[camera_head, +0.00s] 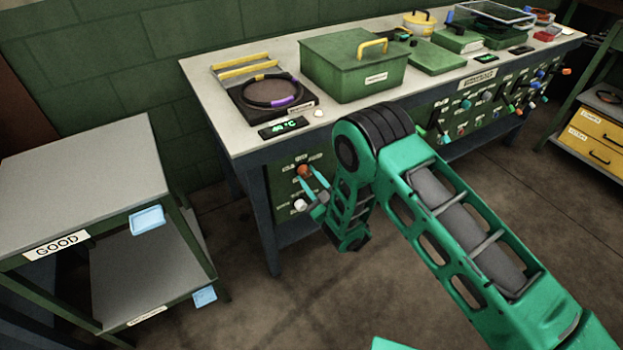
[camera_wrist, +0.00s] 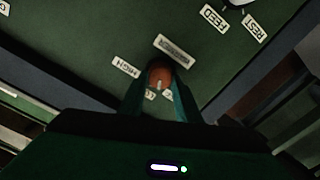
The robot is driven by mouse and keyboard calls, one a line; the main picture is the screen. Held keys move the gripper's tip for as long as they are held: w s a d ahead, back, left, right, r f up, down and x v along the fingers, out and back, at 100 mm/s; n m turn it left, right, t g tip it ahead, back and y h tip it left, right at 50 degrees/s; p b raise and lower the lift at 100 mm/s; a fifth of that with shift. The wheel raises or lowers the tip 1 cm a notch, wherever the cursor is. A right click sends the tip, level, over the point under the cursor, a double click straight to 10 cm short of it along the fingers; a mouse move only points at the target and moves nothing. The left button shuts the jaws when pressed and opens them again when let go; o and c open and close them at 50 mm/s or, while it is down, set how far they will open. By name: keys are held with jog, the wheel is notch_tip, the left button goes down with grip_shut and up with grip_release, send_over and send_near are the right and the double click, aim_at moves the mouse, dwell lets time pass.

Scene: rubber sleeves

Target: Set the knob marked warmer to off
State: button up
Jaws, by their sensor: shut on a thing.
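The orange-brown knob (camera_head: 303,170) is on the front panel at the left end of the green bench. My gripper (camera_head: 309,179) is shut on it, with one finger on each side. In the wrist view the knob (camera_wrist: 160,73) sits between the fingertips of my gripper (camera_wrist: 160,88). A pale mark on the knob points towards the bottom of that view. A label reading HIGH (camera_wrist: 126,67) is at its upper left, and a longer label (camera_wrist: 175,50), too blurred to read surely, is above it. Labels below the knob are partly hidden by my fingers.
A white knob (camera_head: 300,205) sits just below on the same panel. Labels FEED (camera_wrist: 213,17) and REST (camera_wrist: 255,27) are near it. On the bench are a black plate with a ring (camera_head: 270,91), a lit display (camera_head: 283,127) and a green box (camera_head: 350,75).

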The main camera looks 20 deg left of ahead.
jog(key=n, duration=0.4)
jog(key=shift+a+n, duration=0.1)
jog(key=shift+n, duration=0.2)
dwell(0.3)
jog(key=o, duration=1)
jog(key=shift+f, duration=0.1)
jog(key=shift+s+d, duration=0.2)
jog(key=shift+d, duration=0.15)
jog(key=v, duration=1)
jog(key=shift+a, duration=0.1)
